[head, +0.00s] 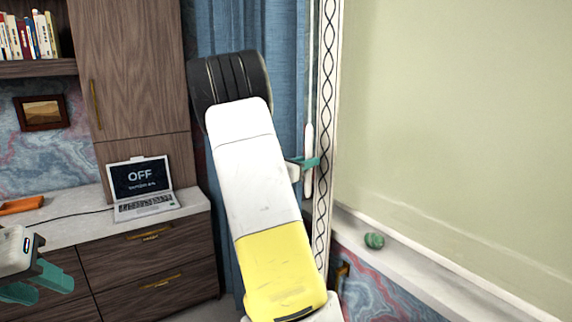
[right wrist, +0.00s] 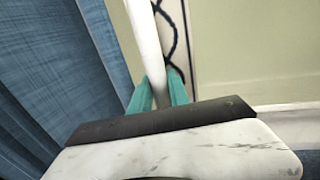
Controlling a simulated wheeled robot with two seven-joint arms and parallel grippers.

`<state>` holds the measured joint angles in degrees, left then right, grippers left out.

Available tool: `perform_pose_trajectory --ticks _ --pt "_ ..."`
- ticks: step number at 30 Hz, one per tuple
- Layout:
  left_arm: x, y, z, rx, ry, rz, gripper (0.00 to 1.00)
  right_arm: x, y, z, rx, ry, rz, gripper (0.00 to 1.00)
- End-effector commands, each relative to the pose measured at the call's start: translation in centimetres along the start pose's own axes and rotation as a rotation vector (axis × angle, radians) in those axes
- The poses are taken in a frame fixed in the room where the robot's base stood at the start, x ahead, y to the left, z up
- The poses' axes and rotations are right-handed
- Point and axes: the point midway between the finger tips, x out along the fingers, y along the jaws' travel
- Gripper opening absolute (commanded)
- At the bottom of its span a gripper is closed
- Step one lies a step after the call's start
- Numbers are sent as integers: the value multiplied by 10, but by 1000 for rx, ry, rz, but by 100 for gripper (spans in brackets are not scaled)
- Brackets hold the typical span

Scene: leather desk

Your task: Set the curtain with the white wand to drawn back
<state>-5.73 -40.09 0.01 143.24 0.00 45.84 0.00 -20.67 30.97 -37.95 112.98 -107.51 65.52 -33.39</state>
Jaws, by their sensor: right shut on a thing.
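A blue curtain (head: 285,75) hangs in folds behind my right arm and left of the patterned window trim. It also fills the left of the right wrist view (right wrist: 50,75). The white wand (head: 308,150) hangs upright at the curtain's right edge. My right gripper (head: 305,163) has its teal fingers on the wand. In the right wrist view the wand (right wrist: 145,45) runs down between the two fingers (right wrist: 158,95), which are shut on it. My right arm hides much of the curtain. My left gripper (head: 40,285) is at the lower left, its teal fingers apart and empty.
A laptop (head: 143,190) reading OFF stands on the counter (head: 85,215) at the left, above drawers. A patterned trim strip (head: 325,130) borders the pale blind (head: 455,130). A green round object (head: 374,240) lies on the window sill (head: 425,262).

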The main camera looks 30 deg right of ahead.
Motion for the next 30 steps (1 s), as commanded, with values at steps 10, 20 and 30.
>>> perform_pose_trajectory --ticks 10,20,30 --pt "0 0 0 0 0 0 36 -1 6 1 1 1 13 37" --pt "0 0 0 0 0 0 36 -1 4 1 1 1 8 43" --pt "0 0 0 0 0 0 36 -46 5 0 2 2 13 43"
